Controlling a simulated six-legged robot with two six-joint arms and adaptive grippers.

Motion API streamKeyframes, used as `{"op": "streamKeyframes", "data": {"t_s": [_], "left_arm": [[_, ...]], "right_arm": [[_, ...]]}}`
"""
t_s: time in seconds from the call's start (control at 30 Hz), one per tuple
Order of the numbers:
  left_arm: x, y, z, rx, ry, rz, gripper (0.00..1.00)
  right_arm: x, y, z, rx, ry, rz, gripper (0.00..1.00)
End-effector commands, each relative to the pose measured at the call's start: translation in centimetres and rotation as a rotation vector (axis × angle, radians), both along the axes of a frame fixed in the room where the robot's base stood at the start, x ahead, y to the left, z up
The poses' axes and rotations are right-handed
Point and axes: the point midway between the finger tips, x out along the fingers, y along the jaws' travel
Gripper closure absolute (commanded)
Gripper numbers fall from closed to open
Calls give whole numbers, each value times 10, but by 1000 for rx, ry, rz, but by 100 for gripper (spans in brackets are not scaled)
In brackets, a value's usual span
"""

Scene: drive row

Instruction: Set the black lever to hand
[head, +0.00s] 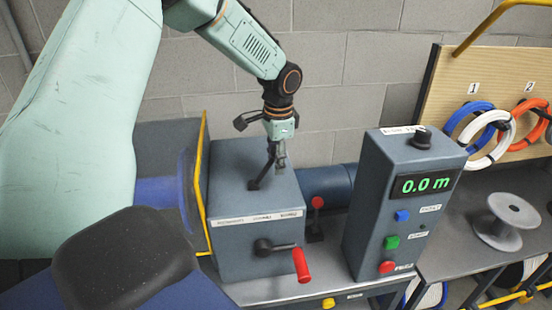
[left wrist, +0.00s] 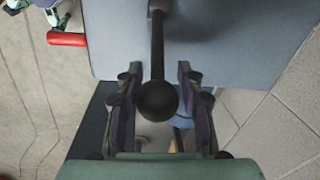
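The black lever (head: 261,179) rises from the top of a grey-blue drive box (head: 230,262) and leans up towards my left gripper (head: 280,158). In the left wrist view its round black knob (left wrist: 157,101) lies between the two spread fingers of my left gripper (left wrist: 158,108), with its rod (left wrist: 157,45) running up to the box. The fingers look apart from the knob, with narrow gaps on both sides. Small white labels (head: 258,217) sit along the box's front top edge; their words are too small to read. My right gripper is out of view.
A crank with a red handle (head: 301,264) sticks out of the box's front. A small red-knobbed lever (head: 317,203) stands to its right. A control box (head: 395,210) reads 0.0 m. A yellow guard (head: 201,170) stands left; a block wall (head: 350,95) is behind.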

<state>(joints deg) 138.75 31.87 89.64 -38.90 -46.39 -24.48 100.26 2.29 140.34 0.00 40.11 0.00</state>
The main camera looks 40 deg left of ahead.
Motion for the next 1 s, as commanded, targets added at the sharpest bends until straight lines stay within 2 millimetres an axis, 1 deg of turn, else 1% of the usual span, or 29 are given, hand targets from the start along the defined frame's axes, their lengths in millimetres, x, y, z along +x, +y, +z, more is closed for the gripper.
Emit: {"op": "streamKeyframes", "data": {"t_s": [0.03, 0.07, 0.4, 1.0], "left_arm": [[0, 0, 0, 0, -1, 0, 69], [0, 0, 0, 0, -1, 0, 71], [-1, 0, 0, -1, 3, 0, 100], [-1, 0, -1, -4, 2, 1, 100]], "right_arm": [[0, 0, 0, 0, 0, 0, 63], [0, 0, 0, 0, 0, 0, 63], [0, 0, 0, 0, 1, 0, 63], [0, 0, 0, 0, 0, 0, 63]]}}
